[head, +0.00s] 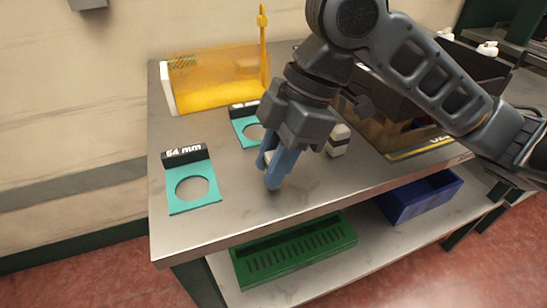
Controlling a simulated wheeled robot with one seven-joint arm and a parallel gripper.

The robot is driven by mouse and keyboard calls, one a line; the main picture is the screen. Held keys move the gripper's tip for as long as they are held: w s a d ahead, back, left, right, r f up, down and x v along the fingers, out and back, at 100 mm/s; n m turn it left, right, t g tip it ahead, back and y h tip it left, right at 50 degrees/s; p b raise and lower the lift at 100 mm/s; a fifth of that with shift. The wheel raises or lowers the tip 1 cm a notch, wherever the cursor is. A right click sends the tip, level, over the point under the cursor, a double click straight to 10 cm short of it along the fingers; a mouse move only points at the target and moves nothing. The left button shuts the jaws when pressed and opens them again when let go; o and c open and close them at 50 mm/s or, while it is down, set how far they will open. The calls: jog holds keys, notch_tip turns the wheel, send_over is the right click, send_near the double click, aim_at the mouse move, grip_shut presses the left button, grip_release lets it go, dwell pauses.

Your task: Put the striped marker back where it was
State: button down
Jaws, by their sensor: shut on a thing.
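My gripper (273,172) points down low over the front middle of the steel table, with blue fingers. It is shut on a small pale thing that the fingers almost wholly hide, so I cannot tell what it is. A white block with a dark band (338,141) stands on the table just right of my gripper, partly behind it. I cannot tell whether this is the striped marker. A teal gauge plate with a round hole, labelled 64 mm (207,205), lies at the left. A second teal plate (244,126) lies behind my gripper, its label partly hidden.
An orange see-through bin (213,80) stands at the table's back left. A dark crate (395,77) stands at the right, partly behind my arm. A green tray (290,262) and a blue bin (420,200) sit on the lower shelf. The table's front left (245,215) is clear.

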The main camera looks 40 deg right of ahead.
jog(key=shift+f, duration=0.15)
jog(key=shift+c, duration=2.2)
grip_release()
jog(key=shift+r+p, duration=3.3)
jog(key=shift+r, duration=0.8)
jog(key=shift+f, duration=0.1)
